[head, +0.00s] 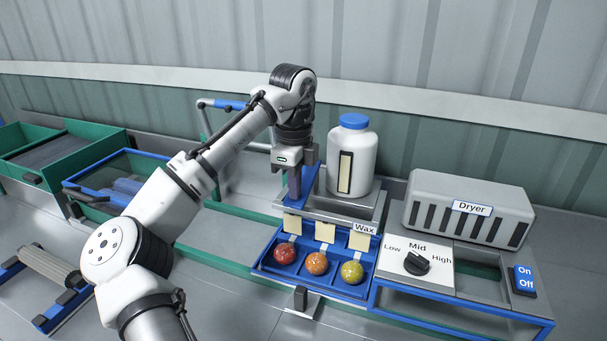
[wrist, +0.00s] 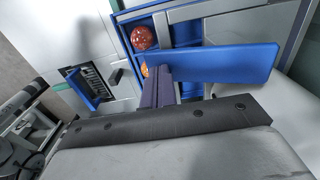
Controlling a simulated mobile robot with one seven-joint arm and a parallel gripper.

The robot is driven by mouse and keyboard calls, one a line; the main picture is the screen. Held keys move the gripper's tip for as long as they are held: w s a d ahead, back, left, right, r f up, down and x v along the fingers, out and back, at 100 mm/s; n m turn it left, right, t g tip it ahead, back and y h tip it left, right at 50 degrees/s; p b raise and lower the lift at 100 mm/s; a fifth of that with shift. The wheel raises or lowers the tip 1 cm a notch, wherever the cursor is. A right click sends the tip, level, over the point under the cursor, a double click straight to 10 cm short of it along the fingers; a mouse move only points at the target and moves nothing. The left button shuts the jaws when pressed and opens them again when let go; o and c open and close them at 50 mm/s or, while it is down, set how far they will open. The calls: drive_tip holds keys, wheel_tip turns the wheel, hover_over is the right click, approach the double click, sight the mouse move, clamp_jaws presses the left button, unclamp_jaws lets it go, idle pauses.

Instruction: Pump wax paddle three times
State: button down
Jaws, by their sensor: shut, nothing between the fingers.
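The blue wax paddle (head: 308,182) stands tilted at the left end of the wax station, in front of the white jug. It also shows as a flat blue plate in the wrist view (wrist: 240,62). My gripper (head: 294,196) points down with its fingers shut and empty, right at the paddle. In the wrist view its fingers (wrist: 158,85) overlap the paddle's near end; I cannot tell whether they touch it. The blue tray (head: 268,262) below, by the "Wax" label, holds a red tomato (head: 285,253), an orange one (head: 317,263) and a yellow one (head: 352,272).
The white jug (head: 360,150) with a blue cap stands behind the tray. To the right are a dryer (head: 470,190), a Low/Mid/High dial (head: 417,263) and an On/Off switch (head: 524,281). Green bins (head: 100,140) are at the far left. A grey wall closes the back.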

drive_tip(key=shift+r+p, duration=1.7)
drive_tip(key=shift+p, duration=0.65)
drive_tip(key=shift+f+b, duration=0.5)
drive_tip(key=shift+f, duration=1.3)
drive_tip(key=shift+r, duration=0.15)
drive_tip(key=r+p, duration=0.2)
drive_tip(key=p, duration=0.1)
drive_tip(key=shift+r, duration=0.75)
